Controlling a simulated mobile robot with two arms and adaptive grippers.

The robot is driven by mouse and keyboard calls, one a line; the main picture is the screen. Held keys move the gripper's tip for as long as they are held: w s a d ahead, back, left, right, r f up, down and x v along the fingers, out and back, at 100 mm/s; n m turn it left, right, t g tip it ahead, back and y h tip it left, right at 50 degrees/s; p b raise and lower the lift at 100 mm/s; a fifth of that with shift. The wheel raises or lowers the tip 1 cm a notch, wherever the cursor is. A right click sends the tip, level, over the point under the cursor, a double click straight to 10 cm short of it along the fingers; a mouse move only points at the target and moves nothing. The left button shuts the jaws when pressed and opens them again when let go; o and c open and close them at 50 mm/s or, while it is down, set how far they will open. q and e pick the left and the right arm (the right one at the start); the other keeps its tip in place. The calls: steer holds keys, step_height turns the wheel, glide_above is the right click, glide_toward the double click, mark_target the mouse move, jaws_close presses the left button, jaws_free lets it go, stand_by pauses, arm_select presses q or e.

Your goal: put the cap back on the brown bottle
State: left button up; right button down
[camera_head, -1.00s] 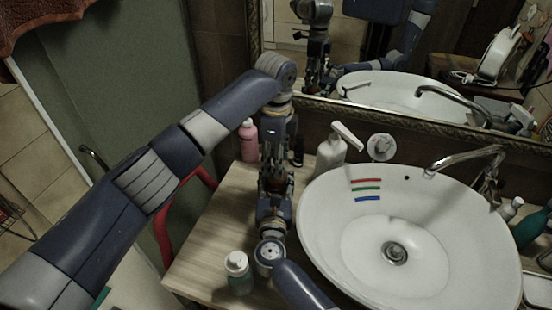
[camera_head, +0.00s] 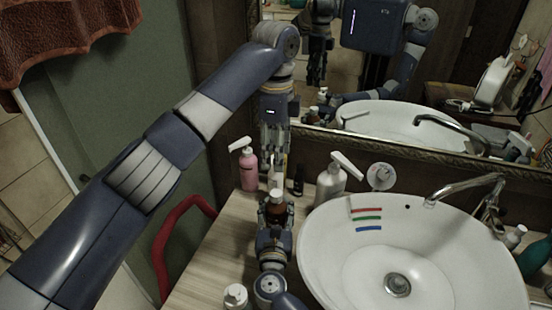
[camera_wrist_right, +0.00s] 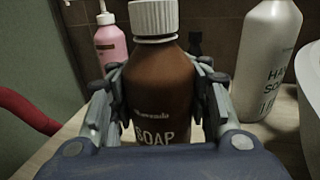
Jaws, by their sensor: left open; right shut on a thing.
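The brown soap bottle (camera_head: 277,212) stands upright on the wooden counter. The right wrist view shows the bottle (camera_wrist_right: 158,85) with its white ridged cap (camera_wrist_right: 153,18) sitting on its top; how tightly it is screwed on cannot be told. My right gripper (camera_head: 275,222) is shut around the bottle's body, one finger on each side, also in the right wrist view (camera_wrist_right: 160,105). My left gripper (camera_head: 274,150) is open and empty, pointing down above the bottle, apart from the cap.
A pink pump bottle (camera_head: 248,172) stands left of the brown bottle and a white hand soap pump bottle (camera_head: 330,184) right of it. A small dark bottle (camera_head: 298,180) is behind. A white-capped bottle (camera_head: 236,297) is in front. The basin (camera_head: 335,255) fills the right side.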

mark_target(275, 220)
steer(key=c, duration=0.8)
jaws_free()
steer(key=shift+o, duration=0.2)
steer(key=s, duration=0.7)
steer(key=shift+s+a, duration=0.15)
steer(key=shift+s, duration=0.1)
steer(key=shift+f, duration=0.1)
